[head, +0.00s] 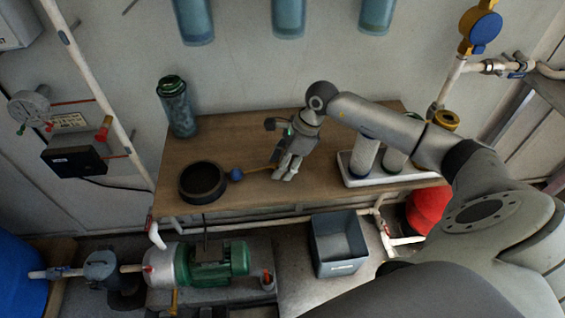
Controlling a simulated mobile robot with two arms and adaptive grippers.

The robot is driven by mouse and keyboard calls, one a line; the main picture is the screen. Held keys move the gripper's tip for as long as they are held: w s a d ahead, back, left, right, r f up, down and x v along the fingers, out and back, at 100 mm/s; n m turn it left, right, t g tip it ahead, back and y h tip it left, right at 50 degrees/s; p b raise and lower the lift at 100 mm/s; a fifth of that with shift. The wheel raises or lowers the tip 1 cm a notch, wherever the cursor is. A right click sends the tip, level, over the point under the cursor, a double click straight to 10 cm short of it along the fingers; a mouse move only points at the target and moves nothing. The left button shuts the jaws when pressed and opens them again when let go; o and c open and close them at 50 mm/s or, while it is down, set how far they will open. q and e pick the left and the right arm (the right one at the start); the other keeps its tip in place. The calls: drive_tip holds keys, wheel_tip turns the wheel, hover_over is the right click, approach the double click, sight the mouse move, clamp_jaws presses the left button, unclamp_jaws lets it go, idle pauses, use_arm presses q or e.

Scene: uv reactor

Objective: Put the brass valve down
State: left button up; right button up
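My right gripper (286,175) points down over the wooden bench, right of a dark round bowl-like ring (203,182). Its fingers are close together. A thin brass-coloured piece with a round blue end, which looks like the brass valve (258,169), runs left from the fingers, and they look shut on it. The blue end (236,175) is beside the ring's right rim. Whether the valve touches the bench (215,140) is hard to tell. My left gripper is not in view.
A white tray (362,182) with several cylinders stands at the bench's right. A dark green-capped bottle (176,108) stands back left. A grey bin (340,245) and green pump motor (218,263) are below the bench. Bare wood shows behind the ring.

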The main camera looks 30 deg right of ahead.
drive_tip(key=shift+r, duration=0.2)
drive_tip(key=shift+d+r, duration=0.2)
drive_tip(key=shift+r, duration=0.1)
drive_tip(key=b+v, duration=0.2)
drive_tip(key=v, duration=0.9)
drive_tip(key=shift+s, duration=0.1)
